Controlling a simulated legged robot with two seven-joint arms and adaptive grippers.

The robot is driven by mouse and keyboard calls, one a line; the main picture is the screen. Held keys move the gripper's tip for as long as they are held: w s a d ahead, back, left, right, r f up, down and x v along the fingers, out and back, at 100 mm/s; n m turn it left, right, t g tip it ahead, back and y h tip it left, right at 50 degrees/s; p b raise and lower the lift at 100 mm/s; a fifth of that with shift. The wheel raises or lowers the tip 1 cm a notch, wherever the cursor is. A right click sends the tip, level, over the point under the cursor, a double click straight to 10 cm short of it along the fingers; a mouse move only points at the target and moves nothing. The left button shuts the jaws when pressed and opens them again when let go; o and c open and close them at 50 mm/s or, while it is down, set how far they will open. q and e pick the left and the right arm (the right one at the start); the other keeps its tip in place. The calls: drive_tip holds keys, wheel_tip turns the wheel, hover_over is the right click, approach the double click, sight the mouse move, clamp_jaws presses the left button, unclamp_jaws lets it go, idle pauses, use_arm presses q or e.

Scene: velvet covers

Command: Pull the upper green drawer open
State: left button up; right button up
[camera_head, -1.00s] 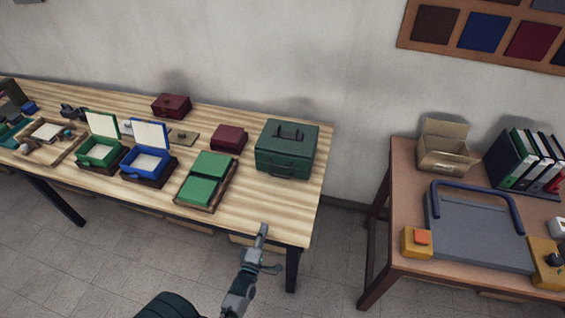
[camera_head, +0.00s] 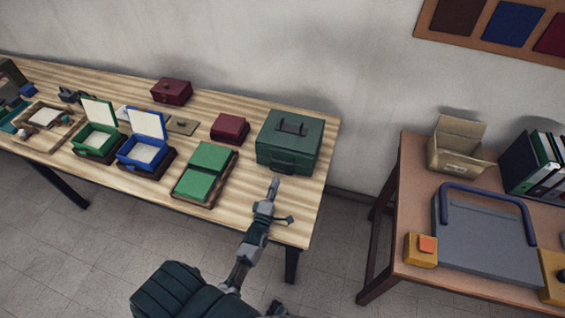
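The dark green chest (camera_head: 290,140) stands at the right end of the striped wooden table, with a carry handle on its top. Its front face shows a seam and a pull handle (camera_head: 283,166). No drawer stands out from it; separate upper and lower drawers are too small to tell apart. My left gripper (camera_head: 281,203) is in front of and below the chest, over the table's front edge. Its fingers are spread apart and empty, with one pointing toward the chest. It looks close to the front handle but apart from it.
Green padded panels in a tray (camera_head: 183,202) lie left of the gripper. A dark red box (camera_head: 230,127) sits left of the chest. Open blue (camera_head: 148,150) and green (camera_head: 97,143) boxes stand farther left. A brown table (camera_head: 412,190) is at right, across a gap.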

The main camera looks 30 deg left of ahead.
sight(282, 163)
use_arm(q)
drive_tip(key=x, duration=0.6)
drive_tip(key=a+x, duration=0.1)
drive_tip(key=x, duration=0.2)
drive_tip(key=shift+s+a+f, duration=0.1)
drive_tip(key=shift+s+f, duration=0.1)
drive_tip(key=shift+w+r, duration=0.1)
drive_tip(key=shift+w, duration=0.4)
drive_tip(key=shift+d+r, duration=0.1)
drive_tip(key=shift+d, duration=0.2)
drive_tip(key=shift+a, duration=0.1)
clamp_jaws()
use_arm(e)
drive_tip(key=shift+w+a+r, duration=0.15)
drive_tip(key=shift+w+a, duration=0.1)
drive_tip(key=shift+w, duration=0.2)
